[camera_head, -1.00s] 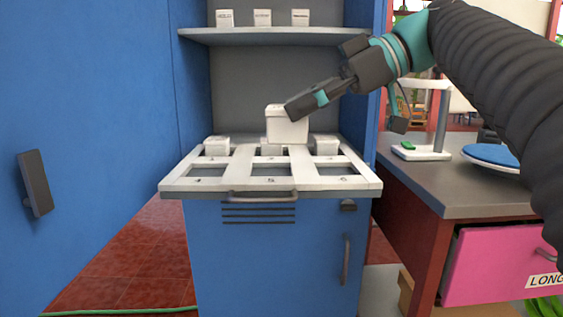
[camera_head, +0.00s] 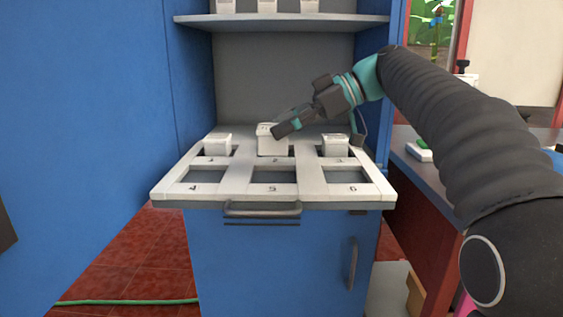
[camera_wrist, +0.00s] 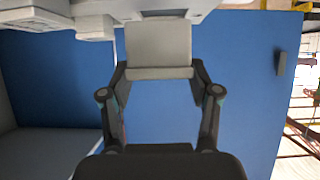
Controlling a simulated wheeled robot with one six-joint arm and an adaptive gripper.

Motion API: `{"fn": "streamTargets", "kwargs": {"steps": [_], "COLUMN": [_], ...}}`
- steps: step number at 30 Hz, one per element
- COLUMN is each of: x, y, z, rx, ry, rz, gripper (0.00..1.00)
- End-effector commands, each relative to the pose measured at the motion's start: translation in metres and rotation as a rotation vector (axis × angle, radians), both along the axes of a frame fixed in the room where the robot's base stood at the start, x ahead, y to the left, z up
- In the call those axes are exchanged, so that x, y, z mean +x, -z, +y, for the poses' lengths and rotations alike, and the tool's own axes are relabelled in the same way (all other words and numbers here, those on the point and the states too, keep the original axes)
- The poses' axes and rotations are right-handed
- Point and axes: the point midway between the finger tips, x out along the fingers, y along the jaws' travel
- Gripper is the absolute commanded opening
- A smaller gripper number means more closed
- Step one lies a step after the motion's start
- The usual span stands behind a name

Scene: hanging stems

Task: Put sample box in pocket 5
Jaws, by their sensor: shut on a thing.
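A white sample box (camera_head: 268,143) is held by my gripper (camera_head: 282,130) at the back middle pocket, marked 2, of a white tray (camera_head: 235,187). I cannot tell whether its base is inside that pocket or just above it. In the wrist view the box (camera_wrist: 158,42) sits between the two fingers of my gripper (camera_wrist: 158,74), which are shut on it. Pocket 5 (camera_head: 274,177), the front middle opening, is empty and in front of the box.
White boxes stand in back pockets 1 (camera_head: 217,144) and 3 (camera_head: 335,145). Front pockets 4 (camera_head: 203,177) and 6 (camera_head: 345,176) are empty. A grey shelf (camera_head: 282,21) with several boxes hangs above. The blue cabinet wall (camera_head: 85,100) bounds the left.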

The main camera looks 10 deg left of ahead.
Motion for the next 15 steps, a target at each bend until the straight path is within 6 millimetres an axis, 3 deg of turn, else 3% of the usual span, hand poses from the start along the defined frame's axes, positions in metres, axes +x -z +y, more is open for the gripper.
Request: {"fn": "streamTargets", "kwargs": {"steps": [15], "x": [-0.001], "y": [0.056], "z": [0.0], "rx": [0.0], "ry": [-0.001], "rz": [0.0], "gripper": [0.24]}}
